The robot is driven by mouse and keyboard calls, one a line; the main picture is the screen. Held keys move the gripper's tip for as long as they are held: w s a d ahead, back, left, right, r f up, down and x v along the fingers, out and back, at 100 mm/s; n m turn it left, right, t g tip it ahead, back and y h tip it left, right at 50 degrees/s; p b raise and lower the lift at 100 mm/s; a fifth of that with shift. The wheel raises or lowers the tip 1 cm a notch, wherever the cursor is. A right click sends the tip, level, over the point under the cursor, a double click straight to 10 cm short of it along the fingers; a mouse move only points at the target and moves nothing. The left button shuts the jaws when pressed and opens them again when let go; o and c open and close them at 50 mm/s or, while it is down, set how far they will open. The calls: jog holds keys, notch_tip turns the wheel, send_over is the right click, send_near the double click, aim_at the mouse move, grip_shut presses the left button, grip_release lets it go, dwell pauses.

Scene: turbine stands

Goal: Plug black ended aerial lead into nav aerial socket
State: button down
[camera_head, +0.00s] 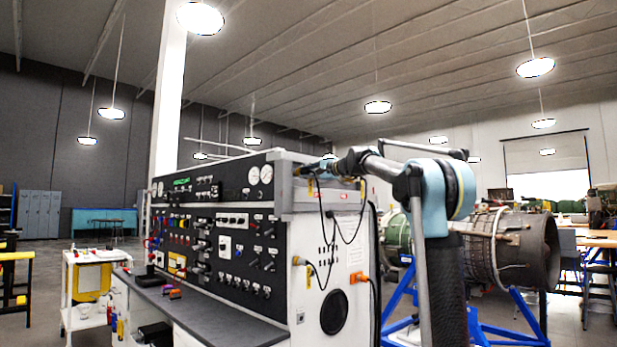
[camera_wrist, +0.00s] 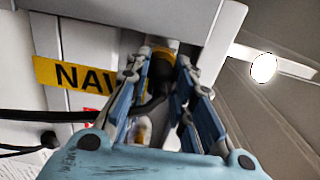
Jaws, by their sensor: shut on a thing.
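The black plug end (camera_wrist: 160,72) of the aerial lead is between the two blue-grey fingers of my gripper (camera_wrist: 159,66), which is shut on it. The plug points at the grey panel above and has a yellow band near its tip. Whether it is seated in a socket is hidden. A yellow label (camera_wrist: 72,74) reading "NAV", partly covered by a finger, is left of the gripper. In the head view, my gripper (camera_head: 328,166) is at the upper end of the test stand (camera_head: 335,237), where black leads (camera_head: 325,225) hang down its white side.
Another black cable (camera_wrist: 25,149) crosses the lower left of the wrist view. An orange connector (camera_head: 358,278) sits on the stand's side. A turbine engine (camera_head: 512,250) on a blue frame (camera_head: 505,325) stands behind my arm. A white cart (camera_head: 68,290) is at the left.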

aim_at(308, 172)
jog(key=shift+w+a+r, duration=0.2)
jog(key=shift+w, duration=0.05)
jog(key=c, duration=1.4)
grip_release()
jog(key=shift+w+a+f, duration=0.1)
jog(key=shift+o, duration=0.4)
jog(key=shift+o, duration=0.8)
jog(key=shift+f, duration=0.1)
jog(key=shift+v, duration=3.6)
jog(key=shift+a, duration=0.1)
